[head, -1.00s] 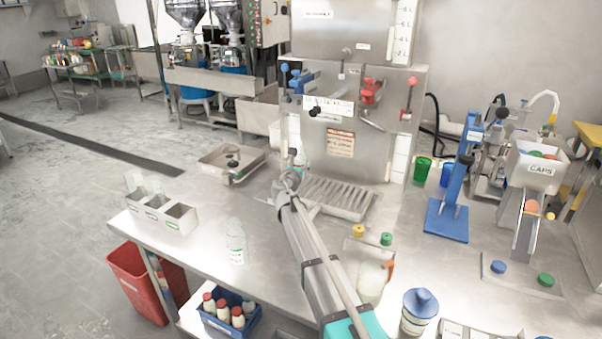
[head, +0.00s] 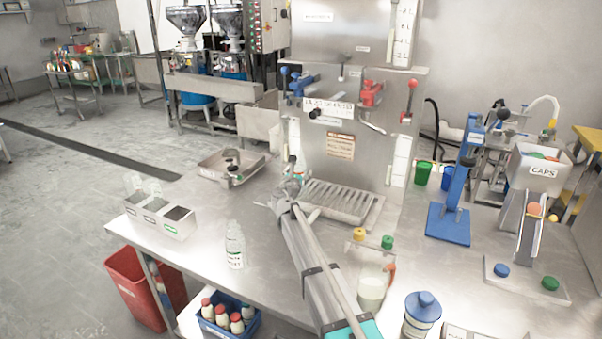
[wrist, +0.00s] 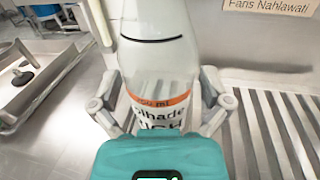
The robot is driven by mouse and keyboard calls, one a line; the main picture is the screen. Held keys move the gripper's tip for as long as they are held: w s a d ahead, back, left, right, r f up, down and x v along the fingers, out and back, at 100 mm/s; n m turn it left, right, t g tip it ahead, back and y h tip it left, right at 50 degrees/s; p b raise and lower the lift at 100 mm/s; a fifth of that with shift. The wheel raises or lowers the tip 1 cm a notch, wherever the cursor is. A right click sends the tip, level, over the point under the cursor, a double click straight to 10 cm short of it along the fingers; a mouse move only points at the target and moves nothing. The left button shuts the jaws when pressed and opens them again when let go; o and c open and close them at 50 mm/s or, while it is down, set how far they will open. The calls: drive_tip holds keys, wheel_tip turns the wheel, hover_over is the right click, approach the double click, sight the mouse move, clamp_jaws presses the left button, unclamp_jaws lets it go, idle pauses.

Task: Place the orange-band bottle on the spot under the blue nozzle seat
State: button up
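The orange-band bottle (wrist: 157,65) is clear, with a white label under an orange stripe, and fills the middle of the wrist view. My gripper (wrist: 160,112) has one finger on each side of it, both appearing to press on its sides. In the head view the bottle (head: 299,168) is partly hidden behind my gripper (head: 288,190), at the left end of the slotted drip tray (head: 372,213). It looks upright. I cannot tell whether its base touches anything. The blue nozzle seat (head: 298,86) is on the steel panel above, left of the red one (head: 371,92).
Another clear bottle (head: 235,250) stands on the table to the left. A shallow steel tray (head: 210,160) lies behind it. A jug (head: 371,285) and yellow and green caps (head: 387,242) are right of my arm. A blue press stand (head: 448,222) is farther right.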

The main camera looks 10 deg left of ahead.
drive_tip(key=shift+r, duration=0.25)
drive_tip(key=s+a, duration=0.1)
drive_tip(key=s, duration=1.1)
drive_tip(key=shift+a, duration=0.4)
